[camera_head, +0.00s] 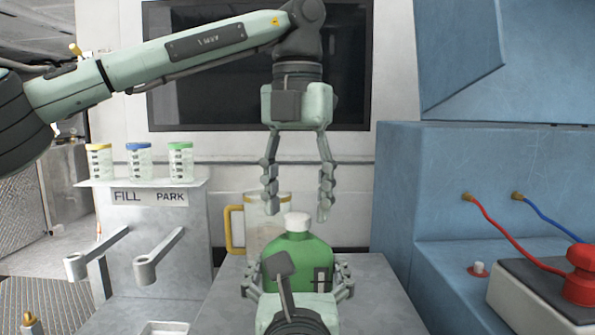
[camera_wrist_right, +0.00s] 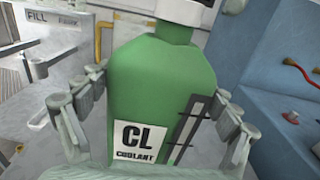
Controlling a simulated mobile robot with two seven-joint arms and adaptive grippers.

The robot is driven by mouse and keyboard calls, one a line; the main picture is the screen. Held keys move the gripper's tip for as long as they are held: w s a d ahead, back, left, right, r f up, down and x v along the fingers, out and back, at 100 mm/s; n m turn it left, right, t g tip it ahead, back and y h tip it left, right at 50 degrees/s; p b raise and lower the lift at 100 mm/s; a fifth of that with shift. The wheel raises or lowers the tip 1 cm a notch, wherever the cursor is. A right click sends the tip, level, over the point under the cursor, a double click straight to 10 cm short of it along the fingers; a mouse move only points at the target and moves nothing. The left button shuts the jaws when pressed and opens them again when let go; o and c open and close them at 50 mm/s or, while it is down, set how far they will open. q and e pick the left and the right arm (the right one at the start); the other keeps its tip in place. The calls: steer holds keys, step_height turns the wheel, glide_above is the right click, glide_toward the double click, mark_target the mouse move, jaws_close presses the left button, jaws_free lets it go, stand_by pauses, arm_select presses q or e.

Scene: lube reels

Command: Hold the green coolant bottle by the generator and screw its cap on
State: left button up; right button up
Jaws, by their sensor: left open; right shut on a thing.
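The green coolant bottle (camera_head: 312,252) stands upright on the grey bench. It fills the right wrist view (camera_wrist_right: 160,85), where its "CL COOLANT" label faces me. A white cap (camera_head: 297,222) sits at the top of its neck; I cannot tell how tightly it is seated. My right gripper (camera_head: 298,282) is shut on the bottle's body from the near side, a finger on each side. My left gripper (camera_head: 297,210) points down above the cap, open and empty, with its fingertips wide apart to either side of it. The blue housing (camera_head: 405,190) at the right may be the generator.
A clear jug (camera_head: 262,225) with a yellow handle stands behind the bottle. A "FILL PARK" stand (camera_head: 150,240) at left carries three clear cups with coloured lids. The bench (camera_head: 375,290) is bare beside the bottle.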

arm_select(q)
steer(key=shift+f, duration=0.55)
steer(key=c, duration=1.2)
steer(key=m, duration=0.5)
steer(key=o, duration=1.3)
steer(key=shift+c, duration=0.2)
steer(key=shift+r, duration=0.1)
steer(key=shift+r, duration=2.2)
